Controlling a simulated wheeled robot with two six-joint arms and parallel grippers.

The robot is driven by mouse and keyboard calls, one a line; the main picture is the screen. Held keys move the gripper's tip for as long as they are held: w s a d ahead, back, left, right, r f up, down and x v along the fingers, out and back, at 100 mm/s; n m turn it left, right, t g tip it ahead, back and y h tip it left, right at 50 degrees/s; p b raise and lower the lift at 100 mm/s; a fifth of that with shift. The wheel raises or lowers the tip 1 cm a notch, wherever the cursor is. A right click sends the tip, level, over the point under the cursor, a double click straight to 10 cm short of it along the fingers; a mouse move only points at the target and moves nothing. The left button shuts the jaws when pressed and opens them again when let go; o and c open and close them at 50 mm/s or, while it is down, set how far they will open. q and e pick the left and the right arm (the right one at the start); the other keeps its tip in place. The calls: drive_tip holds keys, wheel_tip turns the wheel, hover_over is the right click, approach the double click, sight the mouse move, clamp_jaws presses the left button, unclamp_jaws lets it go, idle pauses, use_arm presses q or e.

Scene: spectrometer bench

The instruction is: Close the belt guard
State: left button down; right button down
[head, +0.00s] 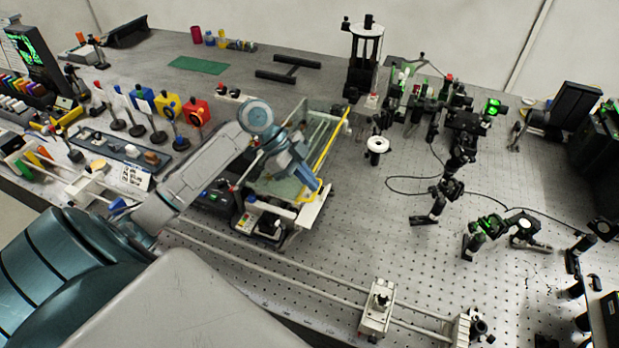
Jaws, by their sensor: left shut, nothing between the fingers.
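The belt guard is a clear, greenish panel with a yellow edge bar (334,146). It is on a small bench machine (262,222) with a dark motor block and pale rails, near the middle of the bench. I cannot tell the exact angle of the panel. My left arm reaches in from the left over the machine. My left gripper (316,184) is shut and empty, at the near end of the yellow bar. I cannot tell whether it touches the bar. The gripper and forearm hide part of the panel and machine. My right gripper is not in view.
Long rails with a carriage (378,305) run along the front of the bench. Coloured filter holders (166,105) stand to the left. A black post stand (365,62) is behind the guard. Several optics mounts (455,160) and a cable fill the right, with bare perforated plate between.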

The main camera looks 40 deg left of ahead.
use_arm(q)
drive_tip(key=shift+f, duration=0.1)
drive_tip(key=shift+d+f+b, duration=0.2)
drive_tip(key=shift+f+b, duration=0.75)
drive_tip(key=shift+f, duration=0.25)
drive_tip(key=shift+d+r, duration=0.1)
